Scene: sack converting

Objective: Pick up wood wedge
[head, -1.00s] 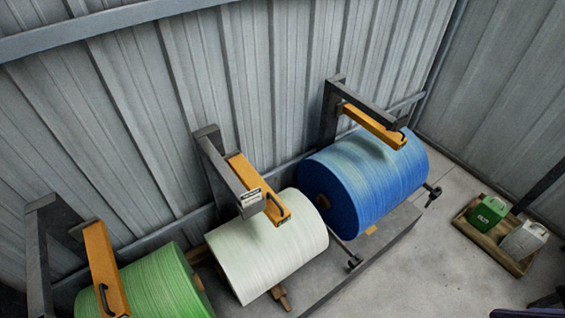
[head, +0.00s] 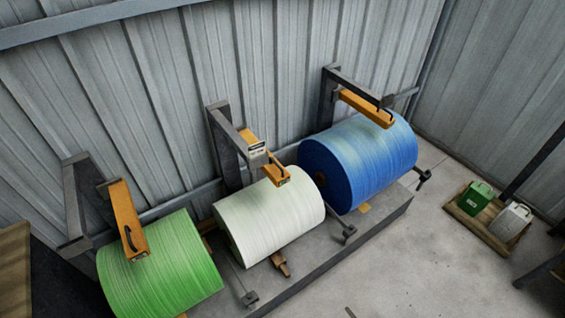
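A small light-wood piece (head: 363,208), which may be a wood wedge, shows at the foot of the blue roll (head: 362,160), on the grey platform (head: 325,258). It is mostly hidden by the roll and too small to make out its shape. A brown wooden piece (head: 280,264) sticks out below the white roll (head: 270,218); I cannot tell whether it is a wedge. Neither of my grippers is in view.
A green roll (head: 160,268) lies at the left under an orange arm (head: 127,220). A wooden tray (head: 461,214) with a green can (head: 475,198) and a white can (head: 509,222) stands on the floor at right. The concrete floor (head: 420,265) in front of the platform is mostly clear.

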